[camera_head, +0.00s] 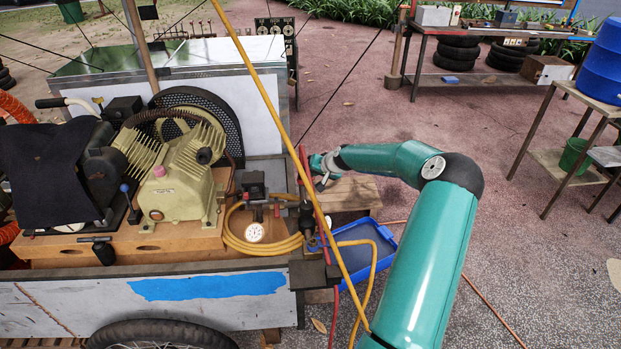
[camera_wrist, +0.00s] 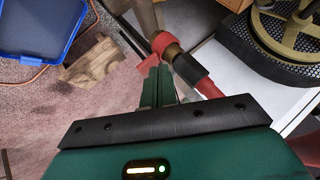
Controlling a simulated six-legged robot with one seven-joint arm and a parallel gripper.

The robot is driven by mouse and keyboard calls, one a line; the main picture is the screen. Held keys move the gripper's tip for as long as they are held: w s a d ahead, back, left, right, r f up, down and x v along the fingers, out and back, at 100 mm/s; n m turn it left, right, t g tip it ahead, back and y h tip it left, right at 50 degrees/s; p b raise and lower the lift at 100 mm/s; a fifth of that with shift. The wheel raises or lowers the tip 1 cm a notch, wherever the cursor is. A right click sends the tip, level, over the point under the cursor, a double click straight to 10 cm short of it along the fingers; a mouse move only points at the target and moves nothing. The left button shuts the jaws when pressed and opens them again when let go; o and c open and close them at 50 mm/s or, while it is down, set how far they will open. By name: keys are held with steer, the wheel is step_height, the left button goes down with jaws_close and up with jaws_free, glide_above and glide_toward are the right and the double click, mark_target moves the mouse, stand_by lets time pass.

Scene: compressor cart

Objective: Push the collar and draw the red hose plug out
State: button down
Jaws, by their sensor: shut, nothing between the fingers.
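In the wrist view the red hose plug shows as a red ring (camera_wrist: 161,42), a brass-coloured collar (camera_wrist: 172,52) and a black sleeve (camera_wrist: 189,69), with the red hose (camera_wrist: 210,88) behind. It lines up with a tan cylindrical fitting (camera_wrist: 145,15). My gripper (camera_wrist: 154,66) is shut and empty, its tips close beside the collar; I cannot tell if they touch. In the head view my gripper (camera_head: 322,168) is beside the upright red hose (camera_head: 313,190) at the cart's right end; the collar is too small to make out there.
The cart carries a compressor (camera_head: 180,180) and a coiled yellow hose (camera_head: 262,243). A yellow line (camera_head: 268,88) slants across in front. A blue tray (camera_head: 385,243) and a wooden block (camera_head: 350,193) lie low by the cart's end.

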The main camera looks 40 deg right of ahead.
mark_target(313, 179)
steer(key=shift+r, duration=0.65)
steer(key=shift+r, duration=2.5)
steer(key=shift+s, duration=0.15)
